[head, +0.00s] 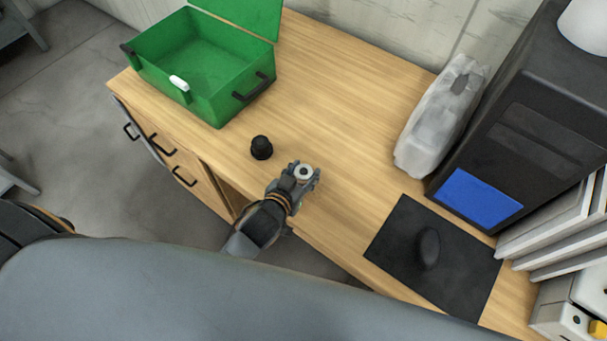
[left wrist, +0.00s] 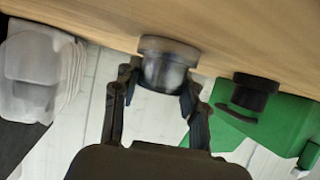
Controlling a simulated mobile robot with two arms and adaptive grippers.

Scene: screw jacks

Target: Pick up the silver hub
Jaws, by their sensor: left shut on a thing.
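The silver hub (head: 304,172) is between the fingers of my left gripper (head: 302,178), near the front edge of the wooden desk. In the left wrist view the silver hub (left wrist: 168,65) shows as a round body with a wider flange, and the fingers of my left gripper (left wrist: 160,85) close on it from both sides. The hub is close to the desk top; I cannot tell whether it touches it. My right gripper is not in view.
A black knob-like part (head: 261,147) stands left of the gripper. An open green box (head: 215,110) is at the back left. A black mouse (head: 428,248) on a dark mat (head: 385,245), a translucent container (head: 440,115) and a black computer case (head: 530,120) are on the right.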

